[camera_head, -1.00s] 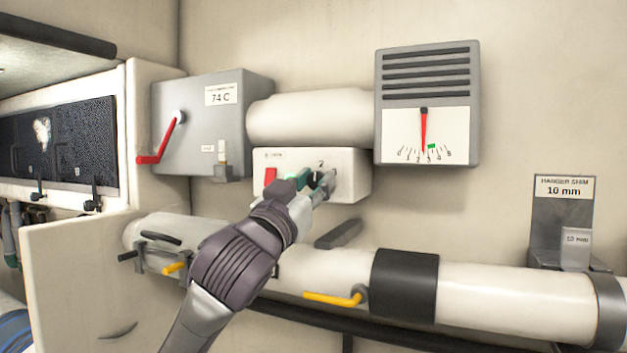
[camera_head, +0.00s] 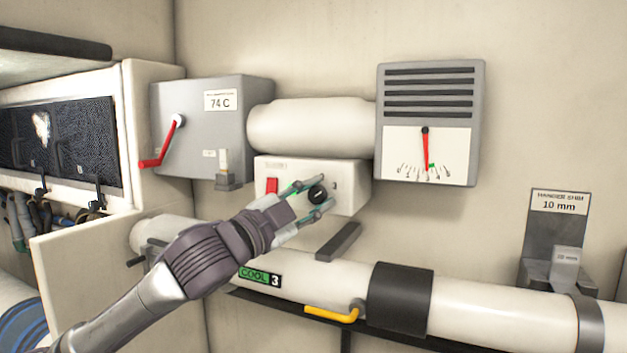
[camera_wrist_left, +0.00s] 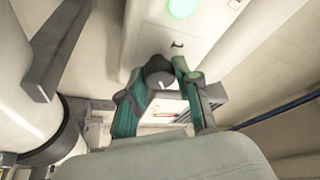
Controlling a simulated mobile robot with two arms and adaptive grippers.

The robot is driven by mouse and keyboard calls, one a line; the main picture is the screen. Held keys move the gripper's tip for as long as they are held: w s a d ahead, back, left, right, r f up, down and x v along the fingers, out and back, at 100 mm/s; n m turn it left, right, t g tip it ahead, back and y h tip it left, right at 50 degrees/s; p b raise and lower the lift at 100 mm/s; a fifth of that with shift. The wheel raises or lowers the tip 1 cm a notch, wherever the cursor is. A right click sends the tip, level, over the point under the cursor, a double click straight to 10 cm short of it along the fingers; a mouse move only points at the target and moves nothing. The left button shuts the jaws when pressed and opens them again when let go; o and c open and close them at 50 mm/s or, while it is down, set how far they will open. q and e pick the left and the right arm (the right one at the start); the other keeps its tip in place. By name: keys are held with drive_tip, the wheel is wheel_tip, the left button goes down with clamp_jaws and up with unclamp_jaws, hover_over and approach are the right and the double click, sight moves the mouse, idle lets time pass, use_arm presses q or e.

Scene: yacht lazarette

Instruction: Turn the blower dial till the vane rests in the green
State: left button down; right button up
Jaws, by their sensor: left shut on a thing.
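The blower dial (camera_head: 318,194) is a small dark round knob with a light mark, on the front of a white control box (camera_head: 346,172). My left gripper (camera_head: 311,198) is shut on the dial, one finger on each side. The left wrist view shows the knob (camera_wrist_left: 158,73) between the green-lined fingers. The gauge (camera_head: 430,75) is a grey louvred box with a white scale below. Its red vane (camera_head: 426,148) hangs almost straight down, tipped slightly right. Its tip is at the left edge of the green mark (camera_head: 432,166); overlap is hard to tell. My right gripper is not in view.
A grey box with a red lever (camera_head: 163,142) stands further left. Below runs a white pipe (camera_head: 480,300) with a yellow handle (camera_head: 331,313) and a "COOL 3" label (camera_head: 260,277). A grey bar (camera_head: 339,241) juts out under the control box.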

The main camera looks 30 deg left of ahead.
use_arm(q)
drive_tip(key=shift+m+h+p, duration=0.3)
drive_tip(key=shift+m+p, duration=0.35)
drive_tip(key=shift+m, duration=0.05)
drive_tip(key=c, duration=0.8)
unclamp_jaws()
drive_tip(key=shift+c, duration=0.2)
